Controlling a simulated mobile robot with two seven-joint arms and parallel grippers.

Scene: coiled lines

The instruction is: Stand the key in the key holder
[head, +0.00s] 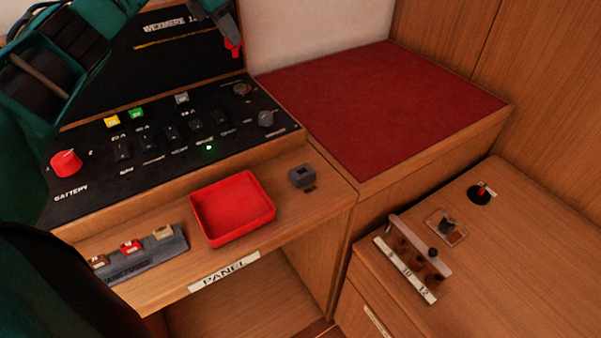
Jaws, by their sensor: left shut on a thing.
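My left gripper (218,12) is at the top of the head view, in front of the dark upper panel and partly cut off by the frame edge. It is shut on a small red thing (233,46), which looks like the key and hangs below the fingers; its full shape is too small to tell. A small grey block with a square opening (302,176), which looks like the key holder, stands on the wooden ledge, right of the red tray. The gripper is well above and left of this block, apart from it. My right gripper is not in view.
A red tray (233,242) sits empty on the ledge. A grey fuse rack (150,257) is to its left. The black switch panel (90,190) with a red battery knob (66,162) rises behind. A peg rack (420,242) and small items stand on the right cabinet. The red cushion (385,100) is clear.

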